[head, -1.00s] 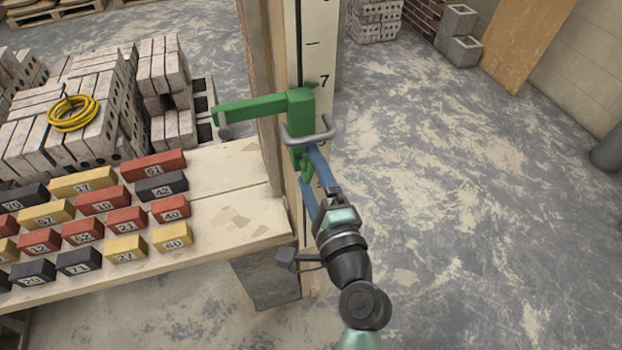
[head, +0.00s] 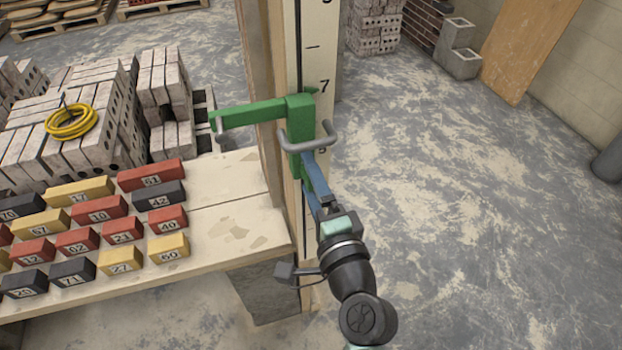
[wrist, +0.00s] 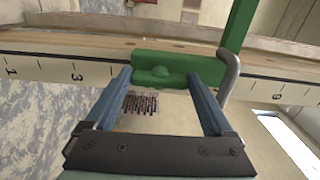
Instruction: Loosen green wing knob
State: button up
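The green clamp (head: 300,106) sits on the upright post, its arm reaching left over the table. A grey bent handle (head: 330,135) is on its front, and also shows in the wrist view (wrist: 230,72). In the wrist view the green wing knob (wrist: 162,77) lies at the lower edge of the green body, seen nearly end-on. My gripper (wrist: 160,80) has its two blue fingers apart, one on each side of the knob. Clear space shows between the fingers below the knob. I cannot tell whether the fingertips touch it. In the head view the fingers (head: 316,170) hide the knob.
The post carries a numbered white scale (head: 318,60). A table (head: 225,228) with rows of numbered red, yellow and black blocks stands to the left. Stacked grey blocks with a yellow coil (head: 70,118) are behind it.

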jog(key=shift+o, duration=0.7)
jog(key=shift+s, duration=0.1)
jog(key=b+v, duration=0.2)
jog(key=v, duration=1)
jog(key=shift+s, duration=0.4)
jog(key=shift+d+r, duration=0.15)
